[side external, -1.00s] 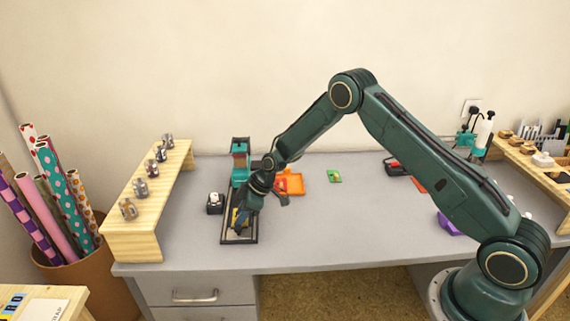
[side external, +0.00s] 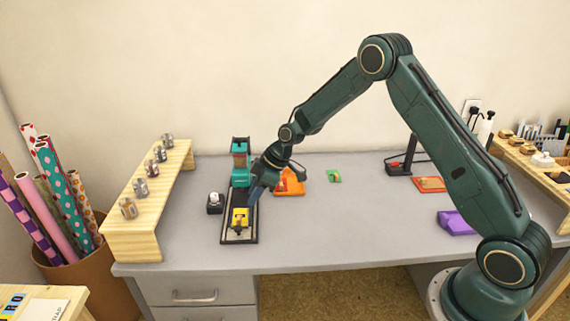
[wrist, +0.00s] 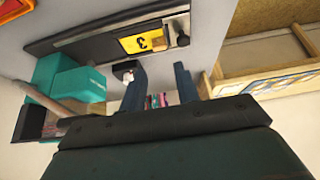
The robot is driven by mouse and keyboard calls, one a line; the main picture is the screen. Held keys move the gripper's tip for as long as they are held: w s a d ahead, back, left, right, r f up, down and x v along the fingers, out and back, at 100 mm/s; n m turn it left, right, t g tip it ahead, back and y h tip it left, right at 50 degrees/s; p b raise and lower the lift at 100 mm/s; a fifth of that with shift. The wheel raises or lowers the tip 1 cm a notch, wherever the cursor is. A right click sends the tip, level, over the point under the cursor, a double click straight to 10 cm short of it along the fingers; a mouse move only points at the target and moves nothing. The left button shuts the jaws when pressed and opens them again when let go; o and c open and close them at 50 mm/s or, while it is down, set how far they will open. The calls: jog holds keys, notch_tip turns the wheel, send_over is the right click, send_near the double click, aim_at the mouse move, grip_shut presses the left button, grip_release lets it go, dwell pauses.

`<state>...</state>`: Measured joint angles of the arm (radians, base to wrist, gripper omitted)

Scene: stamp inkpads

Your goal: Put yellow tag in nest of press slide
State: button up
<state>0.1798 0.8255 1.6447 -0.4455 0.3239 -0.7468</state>
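The yellow tag (side external: 240,216) lies on the dark press slide (side external: 227,236), toward the slide's front end. In the wrist view the yellow tag (wrist: 142,40) shows a black mark and lies along the slide (wrist: 85,40); I cannot tell whether it is fully seated in the nest. The teal press (side external: 240,163) stands at the slide's back end and also shows in the wrist view (wrist: 62,82). My gripper (side external: 254,196) is above and right of the tag, clear of it. In the wrist view my gripper's fingers (wrist: 160,82) are apart with nothing between them.
A small black block with a white top (side external: 214,203) stands left of the slide. A purple object (side external: 457,222) is at the far right. The middle of the desk (side external: 350,225) is clear.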

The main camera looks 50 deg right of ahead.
jog(key=shift+v, duration=1.55)
jog(key=s+a+r+m+h, duration=0.2)
jog(key=s+r+m, duration=0.2)
jog(key=s+r, duration=1.4)
jog(key=s+r+m+h, duration=0.1)
jog(key=s+r+m, duration=0.1)
jog(key=s, duration=0.8)
jog(key=s+d+r+m+t+h, duration=0.1)
jog(key=s+r+m, duration=0.1)
jog(key=s, duration=0.8)
jog(key=shift+d+r+m, duration=0.25)
jog(key=shift+r+m, duration=0.05)
jog(key=shift+m, duration=0.2)
